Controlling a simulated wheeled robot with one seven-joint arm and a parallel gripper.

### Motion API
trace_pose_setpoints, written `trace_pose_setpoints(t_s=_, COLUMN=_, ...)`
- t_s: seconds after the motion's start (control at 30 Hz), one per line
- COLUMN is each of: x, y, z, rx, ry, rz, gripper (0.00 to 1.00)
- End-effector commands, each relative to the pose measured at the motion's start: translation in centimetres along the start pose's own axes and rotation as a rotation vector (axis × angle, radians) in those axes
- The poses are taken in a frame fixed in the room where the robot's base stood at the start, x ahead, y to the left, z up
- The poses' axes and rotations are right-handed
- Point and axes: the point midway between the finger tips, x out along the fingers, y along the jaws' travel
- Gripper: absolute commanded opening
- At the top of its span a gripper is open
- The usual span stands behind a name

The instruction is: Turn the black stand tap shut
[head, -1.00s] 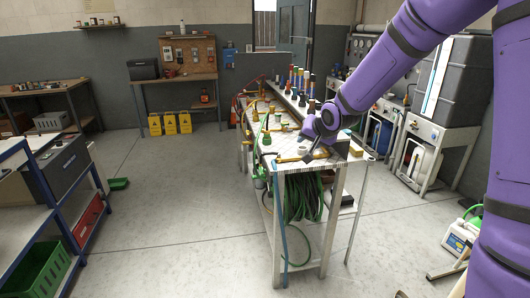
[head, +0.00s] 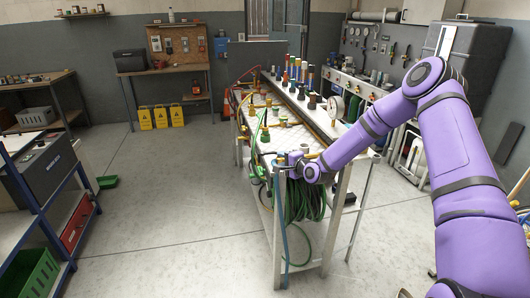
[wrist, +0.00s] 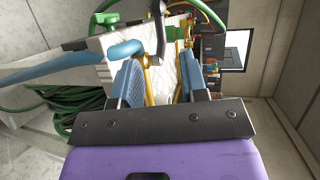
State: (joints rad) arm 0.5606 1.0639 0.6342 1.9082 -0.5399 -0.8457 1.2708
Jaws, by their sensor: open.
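My gripper (head: 284,160) is at the near left corner of the workbench in the head view. In the wrist view its two blue-padded fingers (wrist: 160,68) are open, with nothing held. A dark, narrow upright piece (wrist: 159,28), which looks like part of the black stand tap, is just beyond and between the fingertips. Brass pipework (wrist: 149,78) runs between the fingers from that area. In the head view my gripper and wrist hide most of this corner, so I cannot make out the tap or its lever position there.
The workbench (head: 268,187) carries several taps and fittings. A light blue hose (wrist: 65,66) crosses left of the fingers. A green hose coil (head: 305,200) hangs under the bench top. The floor (head: 165,200) left of the bench is clear.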

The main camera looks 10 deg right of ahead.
Motion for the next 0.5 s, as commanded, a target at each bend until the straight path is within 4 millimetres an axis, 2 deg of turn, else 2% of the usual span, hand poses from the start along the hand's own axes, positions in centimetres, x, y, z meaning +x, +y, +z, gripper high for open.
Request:
trace_pose_setpoints(t_s=0.27, x=1.4, y=0.5, z=-0.2, rx=0.038, ry=0.006, rz=-0.027, gripper=0.40)
trace_pose_setpoints(t_s=0.5, x=5.4, y=0.4, z=-0.2, rx=0.035, ry=0.005, rz=-0.027, gripper=0.40)
